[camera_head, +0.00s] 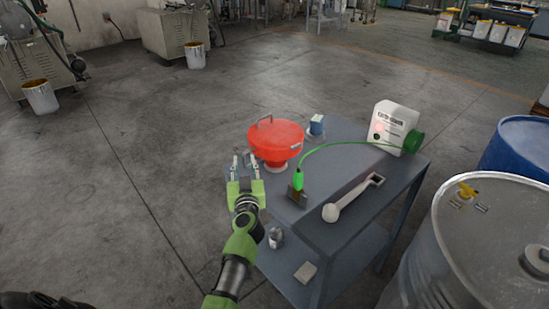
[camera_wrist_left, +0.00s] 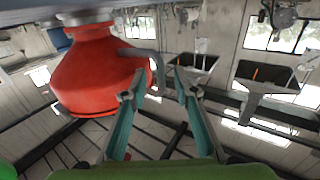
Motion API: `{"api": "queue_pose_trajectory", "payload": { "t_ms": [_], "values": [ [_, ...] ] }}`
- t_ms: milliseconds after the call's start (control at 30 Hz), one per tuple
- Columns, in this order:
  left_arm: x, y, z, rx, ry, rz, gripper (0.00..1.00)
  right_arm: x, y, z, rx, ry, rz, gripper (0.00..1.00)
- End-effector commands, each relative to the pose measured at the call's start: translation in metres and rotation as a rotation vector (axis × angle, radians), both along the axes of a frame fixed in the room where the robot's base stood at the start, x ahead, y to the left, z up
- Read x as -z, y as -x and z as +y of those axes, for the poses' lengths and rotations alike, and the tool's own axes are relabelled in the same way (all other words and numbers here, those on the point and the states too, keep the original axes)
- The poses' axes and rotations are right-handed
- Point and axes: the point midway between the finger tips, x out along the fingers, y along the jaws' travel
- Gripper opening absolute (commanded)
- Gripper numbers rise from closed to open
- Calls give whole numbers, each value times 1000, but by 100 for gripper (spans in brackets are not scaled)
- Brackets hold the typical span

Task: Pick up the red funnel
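The red funnel (camera_head: 275,138) stands at the far left part of the grey table, its wide red part up and its narrower pale neck below. A grey metal handle sits on its top. My left gripper (camera_head: 247,163) is at the funnel's near left side. In the left wrist view the red funnel (camera_wrist_left: 92,75) fills the left, with its handle close beyond the left finger. The two teal fingers of the left gripper (camera_wrist_left: 160,94) are apart with nothing between them. Whether a finger touches the funnel cannot be told. My right gripper is not in view.
A metal drum (camera_head: 440,265) and a blue drum (camera_head: 520,148) stand right.

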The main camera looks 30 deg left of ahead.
Motion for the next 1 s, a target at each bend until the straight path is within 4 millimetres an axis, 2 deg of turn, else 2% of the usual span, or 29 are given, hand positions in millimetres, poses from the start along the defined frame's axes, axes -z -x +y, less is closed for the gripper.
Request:
{"api": "queue_pose_trajectory", "payload": {
  "t_ms": [133,400,500,533,1000],
  "values": [
    [1,-13,10,-2,1,-1,27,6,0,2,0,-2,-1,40],
    [0,-15,11,-1,1,1,27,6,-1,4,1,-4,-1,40],
    [0,-15,11,-1,1,1,1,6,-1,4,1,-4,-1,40],
    [0,-15,11,-1,1,1,0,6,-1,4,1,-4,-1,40],
    [-6,-15,11,0,0,-4,0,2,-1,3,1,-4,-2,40]
  ]
}}
